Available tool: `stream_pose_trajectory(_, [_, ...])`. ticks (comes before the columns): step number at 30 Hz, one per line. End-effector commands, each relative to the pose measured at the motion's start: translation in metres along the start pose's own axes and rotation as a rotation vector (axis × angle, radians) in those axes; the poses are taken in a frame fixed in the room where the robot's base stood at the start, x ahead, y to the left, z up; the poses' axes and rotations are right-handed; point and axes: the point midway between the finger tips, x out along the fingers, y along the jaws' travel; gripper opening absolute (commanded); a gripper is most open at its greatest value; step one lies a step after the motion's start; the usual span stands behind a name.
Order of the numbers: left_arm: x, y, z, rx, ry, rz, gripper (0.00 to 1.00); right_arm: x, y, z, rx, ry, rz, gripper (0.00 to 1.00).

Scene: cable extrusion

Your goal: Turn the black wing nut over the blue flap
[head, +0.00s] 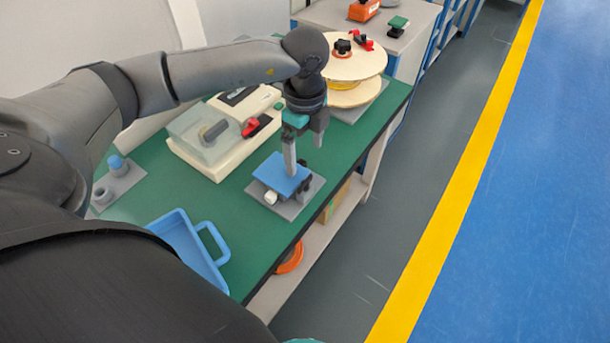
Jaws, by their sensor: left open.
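The blue flap (281,175) lies on a grey plate (272,203) near the front edge of the green table. A small black part (306,187), which looks like the wing nut, sits at the flap's right side; its shape is too small to make out. My left gripper (304,160) points down over the flap's back right corner, open. One finger overlaps the flap in the picture, and I cannot tell whether it touches. The other finger is farther back and right. My right gripper is not in view.
A cable spool (357,68) with a black knob stands behind the gripper. A cream machine with a clear cover (205,136) stands behind left. A blue tray (185,245) is at the front left. A white block (270,198) sits by the flap. Green table is bare between tray and plate.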

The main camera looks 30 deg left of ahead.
Motion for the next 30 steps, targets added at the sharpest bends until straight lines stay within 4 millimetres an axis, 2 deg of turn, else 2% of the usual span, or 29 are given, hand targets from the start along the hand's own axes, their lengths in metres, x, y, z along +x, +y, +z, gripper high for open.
stream_pose_trajectory(1, [0.014,0.001,0.0,-0.001,0.0,0.004,0.97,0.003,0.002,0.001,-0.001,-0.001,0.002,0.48])
stream_pose_trajectory(6, [0.051,0.0,0.0,0.0,0.0,0.002,0.97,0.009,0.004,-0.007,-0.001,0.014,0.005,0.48])
stream_pose_trajectory(12, [0.083,0.0,0.0,0.0,0.0,0.0,0.97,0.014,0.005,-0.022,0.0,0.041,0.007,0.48])
stream_pose_trajectory(18, [0.097,0.0,0.0,0.001,0.001,0.0,0.97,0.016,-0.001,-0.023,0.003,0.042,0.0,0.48])
stream_pose_trajectory(26, [0.098,0.0,0.0,0.001,0.001,0.0,0.97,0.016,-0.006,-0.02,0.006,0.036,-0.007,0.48])
stream_pose_trajectory(27, [0.098,0.0,0.0,0.001,0.001,0.0,0.96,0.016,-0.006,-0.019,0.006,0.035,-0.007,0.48])
stream_pose_trajectory(30, [0.098,0.0,0.0,0.001,0.001,-0.001,0.85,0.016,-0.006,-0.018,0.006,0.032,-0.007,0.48])
